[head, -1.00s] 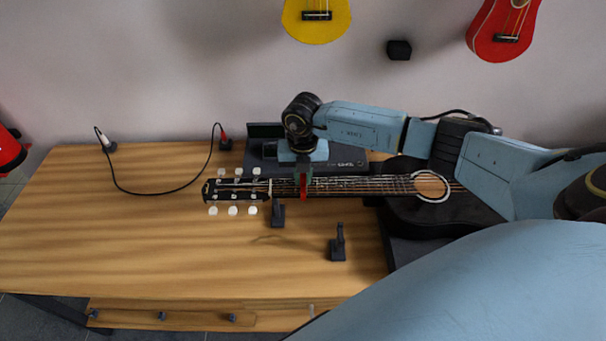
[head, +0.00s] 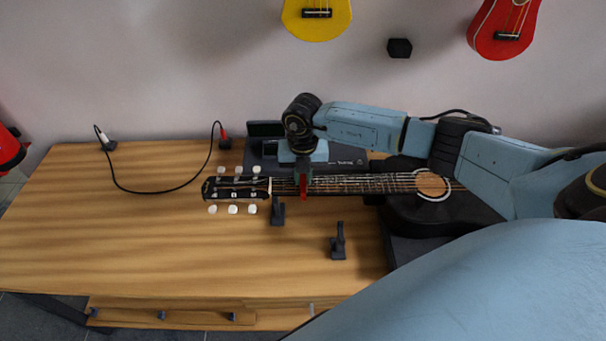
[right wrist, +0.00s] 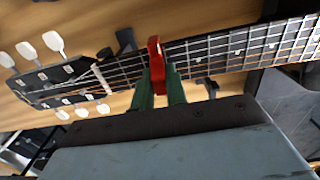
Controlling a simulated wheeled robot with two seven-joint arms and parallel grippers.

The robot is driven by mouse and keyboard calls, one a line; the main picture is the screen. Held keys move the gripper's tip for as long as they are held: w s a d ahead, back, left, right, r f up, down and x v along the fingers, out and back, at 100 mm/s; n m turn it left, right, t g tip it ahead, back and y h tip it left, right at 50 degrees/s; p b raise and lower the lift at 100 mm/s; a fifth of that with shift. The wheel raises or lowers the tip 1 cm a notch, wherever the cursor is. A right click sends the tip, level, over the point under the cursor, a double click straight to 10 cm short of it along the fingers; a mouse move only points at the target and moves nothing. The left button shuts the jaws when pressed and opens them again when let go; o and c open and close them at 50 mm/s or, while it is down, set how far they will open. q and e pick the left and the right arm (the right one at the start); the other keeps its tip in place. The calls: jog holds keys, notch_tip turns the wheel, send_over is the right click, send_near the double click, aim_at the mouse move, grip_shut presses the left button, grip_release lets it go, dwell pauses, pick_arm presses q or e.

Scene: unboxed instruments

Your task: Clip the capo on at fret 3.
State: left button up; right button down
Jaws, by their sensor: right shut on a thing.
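The black acoustic guitar (head: 415,212) lies flat with its headstock to the left and its body under my right arm. The red capo (head: 303,188) stands across the neck (head: 362,184), a short way right of the nut. My right gripper (head: 304,174) is shut on the capo. In the right wrist view, the green fingers (right wrist: 160,92) grip the red capo (right wrist: 156,58), which overlaps the strings a few frets from the nut (right wrist: 101,77). I cannot tell the exact fret or whether the capo clamps the neck. My left gripper is not in view.
A dark neck support (head: 277,211) stands by the neck, and a black stand (head: 338,243) is in front. A black device (head: 262,150) sits behind the neck. A cable (head: 150,193) loops on the wooden table (head: 110,245). The table's left side is mostly clear.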

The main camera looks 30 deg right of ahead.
jog(key=c, duration=1.3)
grip_release()
notch_tip(320, 180, up, 13)
jog(key=shift+r+b, duration=0.2)
jog(key=shift+b, duration=0.15)
